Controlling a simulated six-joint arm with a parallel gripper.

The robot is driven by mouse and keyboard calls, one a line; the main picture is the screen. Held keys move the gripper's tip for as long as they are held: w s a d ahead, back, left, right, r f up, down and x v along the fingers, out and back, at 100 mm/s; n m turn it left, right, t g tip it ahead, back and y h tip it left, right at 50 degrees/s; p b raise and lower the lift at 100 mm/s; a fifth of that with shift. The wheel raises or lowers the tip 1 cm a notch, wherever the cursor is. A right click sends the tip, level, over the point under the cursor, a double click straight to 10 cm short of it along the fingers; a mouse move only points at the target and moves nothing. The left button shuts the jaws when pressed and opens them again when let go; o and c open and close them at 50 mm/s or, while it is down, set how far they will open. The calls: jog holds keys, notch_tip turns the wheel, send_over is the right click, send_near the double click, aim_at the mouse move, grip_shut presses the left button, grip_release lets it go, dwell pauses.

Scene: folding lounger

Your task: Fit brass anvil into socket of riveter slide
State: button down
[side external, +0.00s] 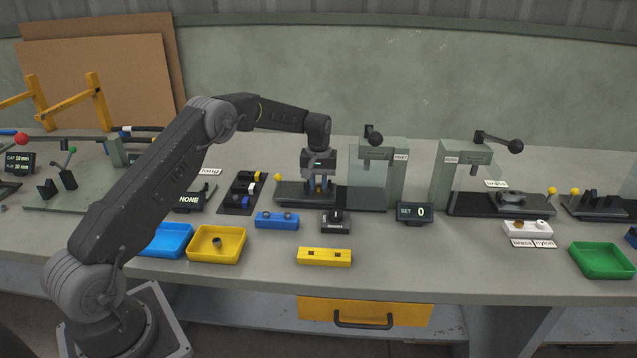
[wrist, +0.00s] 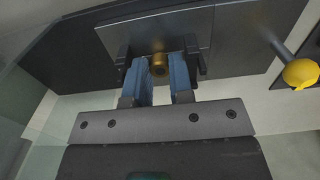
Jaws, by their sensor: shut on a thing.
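My gripper (side external: 319,186) is lowered over the dark base plate in front of the rivet press (side external: 397,172) in the side external view. In the wrist view its blue-faced fingers (wrist: 161,76) are shut on the brass anvil (wrist: 159,66), a small round piece with a dark hole in its end. The anvil is against or just over the grey block of the slide (wrist: 110,40). The socket is hidden, so I cannot tell whether the anvil is seated. In the side external view the anvil is hidden by the fingers.
A yellow knob (wrist: 301,73) on a lever stands right of the fingers in the wrist view. A clear guard (side external: 341,187) and the SET display (side external: 414,213) are close by. Blue (side external: 277,221) and yellow (side external: 324,257) holders and a yellow tray (side external: 194,254) lie in front.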

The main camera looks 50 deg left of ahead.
aim_at(319, 186)
dwell(0.4)
jog(key=c, duration=0.9)
grip_release()
jog(key=shift+c, duration=0.2)
notch_tip(319, 186, up, 12)
jog(key=shift+w+r, duration=0.1)
jog(key=shift+r, duration=0.85)
